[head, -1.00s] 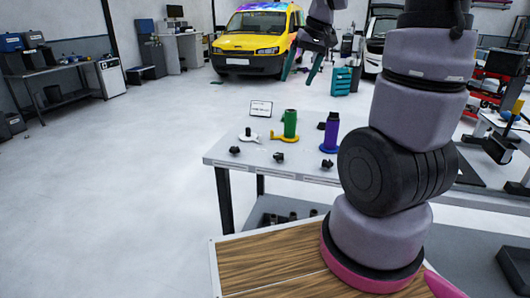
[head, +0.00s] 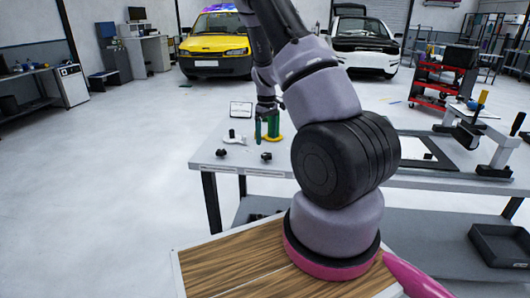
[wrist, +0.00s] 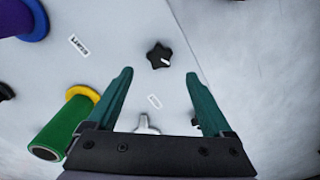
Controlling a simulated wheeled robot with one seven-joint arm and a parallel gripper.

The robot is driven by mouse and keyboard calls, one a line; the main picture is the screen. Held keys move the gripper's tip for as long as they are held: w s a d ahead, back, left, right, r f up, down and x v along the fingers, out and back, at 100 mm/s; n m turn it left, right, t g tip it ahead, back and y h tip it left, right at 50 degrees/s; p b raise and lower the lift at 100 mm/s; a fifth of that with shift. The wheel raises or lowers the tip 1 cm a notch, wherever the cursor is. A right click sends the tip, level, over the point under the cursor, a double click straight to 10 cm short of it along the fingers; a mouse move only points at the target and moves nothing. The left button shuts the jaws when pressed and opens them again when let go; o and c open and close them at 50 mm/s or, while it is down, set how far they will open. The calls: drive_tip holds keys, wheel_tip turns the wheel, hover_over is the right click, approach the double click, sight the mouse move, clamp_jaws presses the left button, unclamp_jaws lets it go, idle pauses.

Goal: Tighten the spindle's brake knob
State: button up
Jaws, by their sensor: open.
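In the wrist view a black star-shaped knob (wrist: 158,56) stands on the white table just beyond my fingertips. My gripper (wrist: 159,75) is open, with its two green fingers apart and nothing held between them. A green spindle with a yellow base (wrist: 62,128) is left of the left finger, and a purple one with a blue base (wrist: 14,18) is cut off at the upper left. A white part (wrist: 147,124) shows between the fingers. In the head view my gripper (head: 268,124) is over the table, partly hiding the green spindle; black knobs (head: 221,153) (head: 266,156) stand near the front edge.
The white table (head: 205,158) has a small sign (head: 240,109) at its back. My arm hides part of the table. A dark frame (head: 425,150) and clamp-like tools (head: 497,158) are at its right. The floor to the left is clear.

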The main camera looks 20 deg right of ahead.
sight(267, 154)
wheel_tip(267, 154, down, 7)
drive_tip(key=shift+f, duration=0.1)
idle(0.3)
clamp_jaws()
